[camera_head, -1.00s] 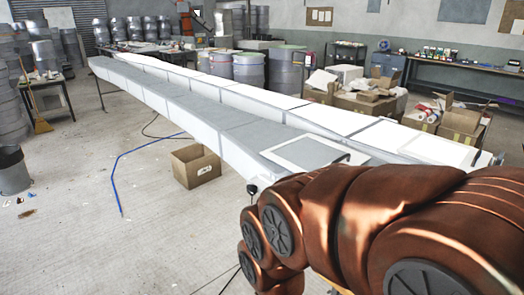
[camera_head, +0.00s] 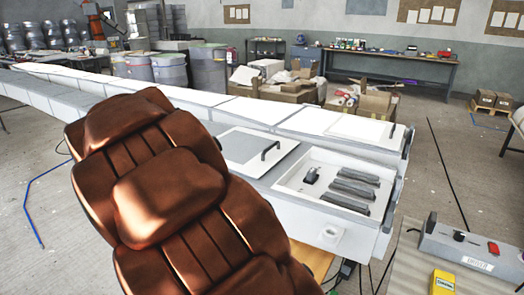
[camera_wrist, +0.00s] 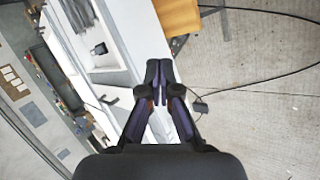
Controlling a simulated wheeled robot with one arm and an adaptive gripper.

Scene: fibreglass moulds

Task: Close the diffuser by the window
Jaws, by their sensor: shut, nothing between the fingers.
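I cannot make out a thing that is clearly the diffuser, and no window shows. A long white structure (camera_head: 262,110) runs from the far left to the near right. Its near end has an open shallow compartment (camera_head: 375,213) holding a small black object (camera_head: 311,175) and several dark bars (camera_head: 352,188). A white panel (camera_head: 243,147) with a black handle (camera_head: 270,150) lies to the left of that compartment. My gripper (camera_wrist: 159,75) is shut and empty in the wrist view, with the white structure behind and to its left. It is hidden in the head view.
Cardboard boxes (camera_head: 372,106) stand behind the structure. A black cable (camera_head: 447,170) crosses the floor. Open floor lies at right, between structure and bench.

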